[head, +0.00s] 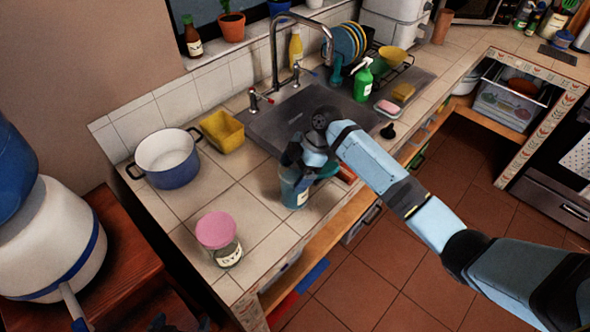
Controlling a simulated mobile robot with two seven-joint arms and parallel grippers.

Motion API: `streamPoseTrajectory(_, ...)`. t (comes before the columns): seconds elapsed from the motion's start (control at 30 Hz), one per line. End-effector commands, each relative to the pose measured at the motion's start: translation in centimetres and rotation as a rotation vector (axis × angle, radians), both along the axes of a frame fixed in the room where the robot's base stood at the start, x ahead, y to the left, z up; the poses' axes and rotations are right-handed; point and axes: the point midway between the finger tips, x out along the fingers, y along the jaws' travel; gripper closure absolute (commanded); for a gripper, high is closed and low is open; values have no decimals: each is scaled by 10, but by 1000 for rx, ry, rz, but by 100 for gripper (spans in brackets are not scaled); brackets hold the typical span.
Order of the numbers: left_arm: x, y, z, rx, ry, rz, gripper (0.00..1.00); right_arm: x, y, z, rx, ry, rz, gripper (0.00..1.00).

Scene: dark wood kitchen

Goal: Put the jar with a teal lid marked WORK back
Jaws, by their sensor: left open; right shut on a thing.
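The jar with a teal lid (294,188) is at the counter's front edge, left of the sink. It looks bluish, with a pale label whose writing is too small to read. My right gripper (309,162) comes down over it from above and is shut on it, hiding part of its top. I cannot tell whether its base touches the tiles. My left gripper (180,323) shows only as dark fingertips at the bottom edge, open and empty, far from the jar.
A jar with a pink lid (217,232) stands nearer on the tiled counter (245,205). A blue-and-white pot (167,160) and a yellow container (222,131) stand behind. The sink (275,125) lies beyond my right gripper. Tiles between the two jars are clear.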

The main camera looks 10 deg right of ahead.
Motion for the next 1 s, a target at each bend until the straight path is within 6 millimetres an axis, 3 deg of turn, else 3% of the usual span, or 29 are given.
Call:
streamPoseTrajectory(0.03, 0, 0, -1, 0, 0, 0, 0, 0, 0, -2, 0, 0, 0, 14)
streamPoseTrajectory(0.1, 0, 0, 0, 0, 0, 0, 0, 0, 0, -1, 0, 0, 0, 0)
streamPoseTrajectory(0.47, 0, 0, -1, -1, 0, 1, 0, 2, -5, 9, -2, -2, -1, 0)
streamPoseTrajectory(1.0, 0, -4, -16, -5, 6, -6, 0, 11, -54, 96, -1, -1, -1, 0)
